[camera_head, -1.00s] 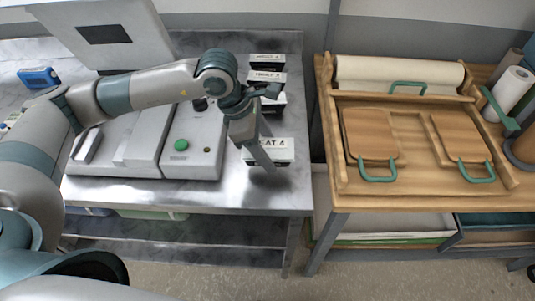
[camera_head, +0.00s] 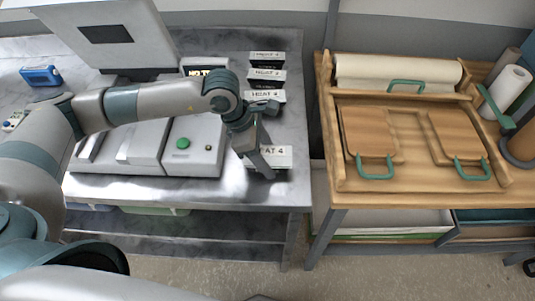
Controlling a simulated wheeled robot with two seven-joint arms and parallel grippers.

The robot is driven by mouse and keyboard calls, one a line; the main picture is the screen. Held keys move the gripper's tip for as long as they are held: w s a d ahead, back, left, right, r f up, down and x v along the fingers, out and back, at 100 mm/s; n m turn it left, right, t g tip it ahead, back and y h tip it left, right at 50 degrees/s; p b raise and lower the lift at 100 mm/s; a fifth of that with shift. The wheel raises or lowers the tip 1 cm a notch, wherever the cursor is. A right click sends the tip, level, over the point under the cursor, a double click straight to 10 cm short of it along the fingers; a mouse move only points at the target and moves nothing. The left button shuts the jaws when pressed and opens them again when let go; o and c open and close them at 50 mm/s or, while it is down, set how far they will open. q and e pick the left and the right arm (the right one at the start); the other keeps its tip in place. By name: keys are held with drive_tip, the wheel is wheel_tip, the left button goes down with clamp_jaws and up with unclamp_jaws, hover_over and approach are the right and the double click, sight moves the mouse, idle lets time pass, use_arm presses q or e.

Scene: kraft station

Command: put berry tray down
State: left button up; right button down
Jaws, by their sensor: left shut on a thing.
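My left gripper (camera_head: 260,160) points down at the front right of the steel table, its fingers shut at the left part of a small dark tray with a white label (camera_head: 279,157). The label's visible part reads "AT 4"; the fingers cover the rest. The tray is level and low at the tabletop; I cannot tell if it fully rests there. I cannot make out berries in it. Several similar labelled trays (camera_head: 267,76) stand in a column behind it. My right gripper is not in view.
A grey machine with a green button (camera_head: 183,143) stands left of the gripper on the steel table (camera_head: 210,193). A blue device (camera_head: 40,75) lies far left. A wooden bench (camera_head: 410,195) with two boards (camera_head: 369,133) and a paper roll (camera_head: 398,73) stands right, across a gap.

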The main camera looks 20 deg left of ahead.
use_arm(q)
drive_tip(key=shift+f+b, duration=0.2)
drive_tip(key=shift+b, duration=0.1)
drive_tip(key=o, duration=1.2)
drive_tip(key=shift+c, duration=0.2)
drive_tip(key=shift+r, duration=0.2)
